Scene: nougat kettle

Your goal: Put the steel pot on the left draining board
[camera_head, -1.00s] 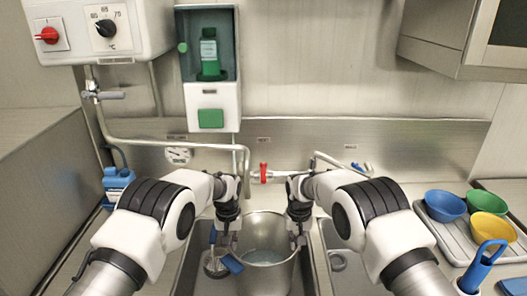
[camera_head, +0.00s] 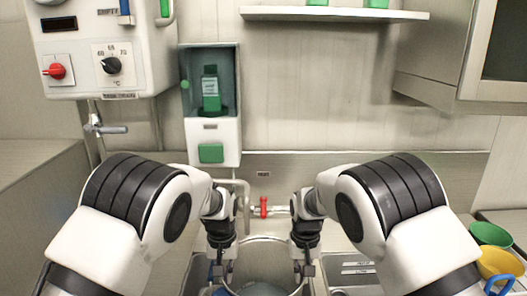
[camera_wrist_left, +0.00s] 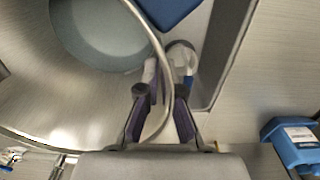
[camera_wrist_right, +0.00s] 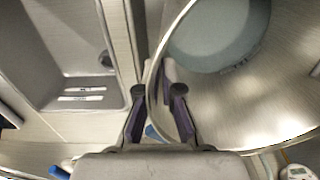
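The steel pot (camera_head: 264,258) is upright in front of me, held between both grippers and raised above the sink. Its lower part is cut off in the head view. My left gripper (camera_head: 220,272) is shut on the left side of its rim; the left wrist view shows the rim between the fingers (camera_wrist_left: 160,95). My right gripper (camera_head: 304,270) is shut on the right side of the rim, likewise in the right wrist view (camera_wrist_right: 158,95). The left draining board is mostly hidden by my left arm; a bare steel surface (camera_wrist_left: 262,90) left of the sink shows in the left wrist view.
A blue object (camera_wrist_left: 165,8) lies below the pot. A red-handled valve (camera_head: 263,207) is behind the pot. The right basin (camera_wrist_right: 70,45) looks mostly bare. Green (camera_head: 490,234) and yellow (camera_head: 500,263) bowls stand far right.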

